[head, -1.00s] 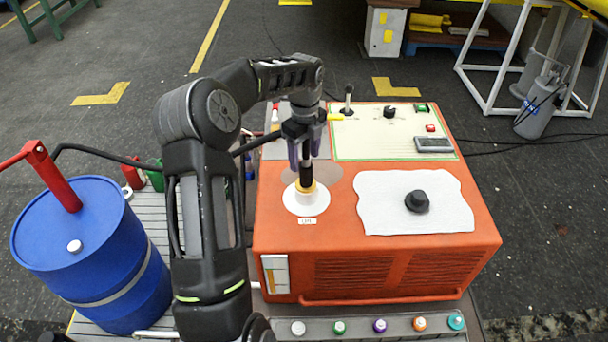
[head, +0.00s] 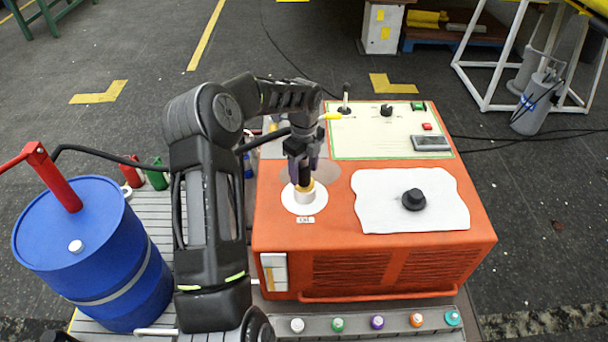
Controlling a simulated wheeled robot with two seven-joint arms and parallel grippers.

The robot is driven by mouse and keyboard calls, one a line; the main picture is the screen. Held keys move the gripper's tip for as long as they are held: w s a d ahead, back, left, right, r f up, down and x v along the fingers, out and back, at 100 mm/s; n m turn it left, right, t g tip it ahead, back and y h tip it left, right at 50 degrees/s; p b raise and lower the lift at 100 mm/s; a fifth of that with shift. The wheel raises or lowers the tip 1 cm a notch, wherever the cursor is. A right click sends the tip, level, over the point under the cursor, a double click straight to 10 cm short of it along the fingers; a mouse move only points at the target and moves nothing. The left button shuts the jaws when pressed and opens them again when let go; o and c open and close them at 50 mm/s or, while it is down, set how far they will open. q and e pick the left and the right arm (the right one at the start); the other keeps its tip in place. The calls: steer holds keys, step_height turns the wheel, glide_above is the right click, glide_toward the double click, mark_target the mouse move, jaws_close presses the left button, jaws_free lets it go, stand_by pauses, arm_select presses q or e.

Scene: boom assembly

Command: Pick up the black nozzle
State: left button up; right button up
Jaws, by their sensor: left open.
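The black nozzle (head: 305,178) stands upright in the pale filler neck (head: 304,194) with a yellowish rim, on top of the orange machine (head: 375,250). My left gripper (head: 304,170) points down over the nozzle, its jaws open with the fingers around the nozzle's upper part. The gripper body hides the nozzle's top, and I cannot tell whether the fingers touch it. My right gripper is not in view.
A black cap (head: 413,199) lies on a white cloth (head: 370,215) at the right. A control panel (head: 385,140) with a lever is behind. A blue drum (head: 85,250) stands at left. A strip of coloured caps (head: 377,322) runs along the front.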

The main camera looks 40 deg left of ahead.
arm_select(q)
step_height(320, 180, down, 2)
steer(key=shift+f, duration=0.1)
steer(key=shift+c, duration=0.4)
jaws_close()
stand_by(0.6)
